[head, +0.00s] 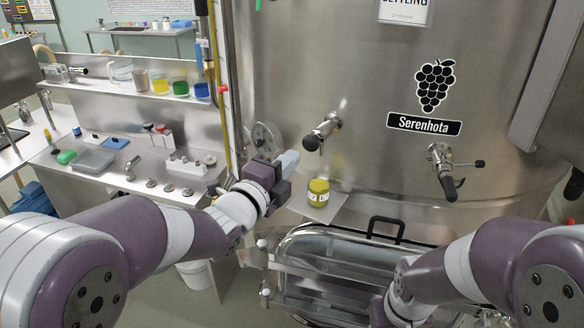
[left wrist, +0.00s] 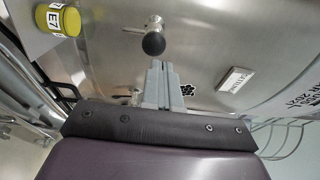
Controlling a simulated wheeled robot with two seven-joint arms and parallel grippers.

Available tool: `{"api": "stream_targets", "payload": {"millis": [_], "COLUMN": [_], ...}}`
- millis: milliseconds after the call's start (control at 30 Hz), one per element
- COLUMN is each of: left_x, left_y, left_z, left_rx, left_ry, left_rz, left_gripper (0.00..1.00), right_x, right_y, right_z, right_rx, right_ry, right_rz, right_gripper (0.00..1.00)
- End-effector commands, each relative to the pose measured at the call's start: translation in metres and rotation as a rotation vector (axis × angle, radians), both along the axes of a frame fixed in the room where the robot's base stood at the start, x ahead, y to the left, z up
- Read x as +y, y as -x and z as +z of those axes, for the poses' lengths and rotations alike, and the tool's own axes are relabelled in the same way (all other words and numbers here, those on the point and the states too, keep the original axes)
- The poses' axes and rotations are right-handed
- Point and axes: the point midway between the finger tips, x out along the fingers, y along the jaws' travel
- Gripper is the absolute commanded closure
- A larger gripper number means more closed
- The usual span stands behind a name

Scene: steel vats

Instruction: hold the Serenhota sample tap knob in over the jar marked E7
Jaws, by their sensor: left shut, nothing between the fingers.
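The Serenhota vat carries a grape sign with its name (head: 425,124). Its small sample tap juts from the wall with a round black knob (head: 311,142), which also shows in the left wrist view (left wrist: 154,44). The yellow-green jar (head: 319,190) stands upright on a small plate below the tap. In the left wrist view the jar (left wrist: 62,18) bears an E7 label. My left gripper (head: 290,160) is shut and empty, just left of and below the knob; its fingertips (left wrist: 160,64) point at the knob, seemingly with a small gap. My right gripper is out of view.
A larger valve with a black handle (head: 449,188) sits to the right on the vat. A steel hatch with a black handle (head: 386,222) is below. A bench (head: 120,175) and a shelf with several coloured beakers (head: 180,87) stand left.

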Motion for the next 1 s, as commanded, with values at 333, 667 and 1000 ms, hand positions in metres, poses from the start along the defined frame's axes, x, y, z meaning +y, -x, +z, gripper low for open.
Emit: {"api": "stream_targets", "payload": {"millis": [333,667,1000], "left_x": [0.037,0.046,0.068], "left_y": [0.057,0.072,0.067], "left_z": [-0.006,-0.005,-0.05], "left_rx": [0.004,0.007,0.345], "left_ry": [-0.003,-0.003,0.188], "left_rz": [0.003,0.001,0.141], "left_gripper": [1.0,1.0,1.0], "right_x": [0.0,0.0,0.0], "right_y": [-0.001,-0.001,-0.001], "right_z": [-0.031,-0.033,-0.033], "right_rx": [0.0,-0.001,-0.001], "right_ry": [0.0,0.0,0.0], "right_rz": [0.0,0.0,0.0], "right_gripper": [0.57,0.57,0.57]}}
